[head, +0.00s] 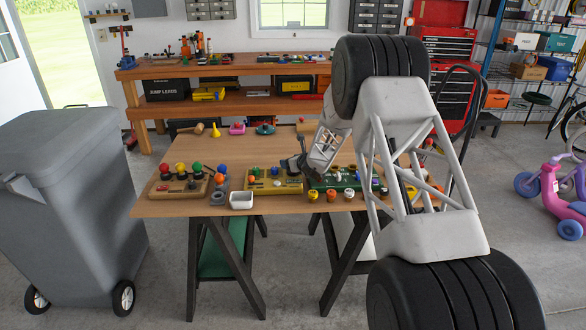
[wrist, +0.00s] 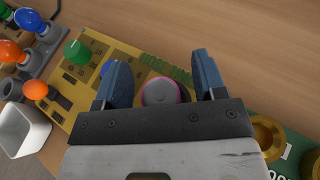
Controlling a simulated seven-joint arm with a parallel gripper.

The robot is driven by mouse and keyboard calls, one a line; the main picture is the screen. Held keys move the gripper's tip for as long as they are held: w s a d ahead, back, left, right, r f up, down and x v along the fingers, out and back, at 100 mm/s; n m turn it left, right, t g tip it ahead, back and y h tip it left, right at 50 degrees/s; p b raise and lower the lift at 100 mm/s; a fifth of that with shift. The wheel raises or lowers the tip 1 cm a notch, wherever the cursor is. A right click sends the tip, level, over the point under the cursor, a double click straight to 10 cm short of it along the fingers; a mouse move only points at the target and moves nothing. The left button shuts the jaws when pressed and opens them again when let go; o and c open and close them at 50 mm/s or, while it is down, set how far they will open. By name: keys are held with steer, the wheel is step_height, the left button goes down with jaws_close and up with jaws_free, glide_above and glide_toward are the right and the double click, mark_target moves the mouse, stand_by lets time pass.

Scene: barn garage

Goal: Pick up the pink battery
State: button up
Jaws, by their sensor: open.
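My gripper (head: 293,168) is low over the right end of the yellow board (head: 262,189) on the wooden table. In the wrist view my gripper (wrist: 160,62) is open, with its two blue-grey fingers apart. A round grey-topped piece with a pink rim (wrist: 160,92), which looks like the pink battery, is between the fingers. No grip on it shows. Its lower part is hidden by the gripper. The yellow board (wrist: 128,60) also shows beneath. In the head view I cannot make out the battery behind my gripper.
A green board (head: 345,181) with several coloured pieces lies right of the yellow one. A board with coloured knobs (head: 180,187) and a white tray (head: 241,201) are to the left. A pink object (head: 237,129) is at the back. The table centre behind the boards is mostly clear.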

steer(key=shift+w+a, duration=0.1)
steer(key=shift+c, duration=0.4)
steer(key=c, duration=1)
